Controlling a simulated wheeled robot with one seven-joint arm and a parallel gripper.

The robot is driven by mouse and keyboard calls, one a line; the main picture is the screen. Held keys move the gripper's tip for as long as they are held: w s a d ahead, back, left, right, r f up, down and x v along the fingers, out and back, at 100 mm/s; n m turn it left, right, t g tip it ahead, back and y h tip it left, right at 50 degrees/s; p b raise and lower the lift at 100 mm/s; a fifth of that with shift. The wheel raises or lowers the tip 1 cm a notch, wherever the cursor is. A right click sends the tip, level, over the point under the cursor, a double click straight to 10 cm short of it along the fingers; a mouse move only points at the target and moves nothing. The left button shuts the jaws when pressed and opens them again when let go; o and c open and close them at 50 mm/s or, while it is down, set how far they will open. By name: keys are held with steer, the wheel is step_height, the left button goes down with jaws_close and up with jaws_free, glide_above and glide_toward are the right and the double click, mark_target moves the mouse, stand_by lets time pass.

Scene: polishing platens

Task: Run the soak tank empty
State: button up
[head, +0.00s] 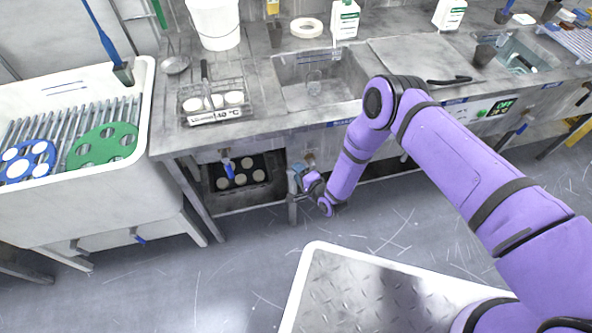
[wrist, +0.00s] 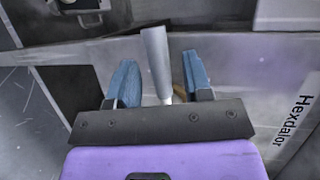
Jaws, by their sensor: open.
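My gripper (wrist: 160,72) is open, its two blue fingers on either side of a grey bar-like handle (wrist: 156,50). A gap shows on both sides of the handle. A tan fitting (wrist: 180,92) is partly hidden behind the fingers. In the head view my gripper (head: 298,176) is low at the bench front, beside a brassy fitting (head: 310,158) below the sunken basin (head: 292,69). A clear glass-like item (head: 314,80) is in the basin. No label readable here says which vessel is the soak tank.
A white tub (head: 145,95) with racked blue and green discs stands left. A blue-handled tap (head: 228,166) hangs under the bench. A black crate (head: 214,187) of pale discs sits below it. A wire basket (head: 243,88) stands on the bench. Floor (head: 220,270) in front is clear.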

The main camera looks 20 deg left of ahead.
steer(key=shift+x, duration=0.9)
jaws_close()
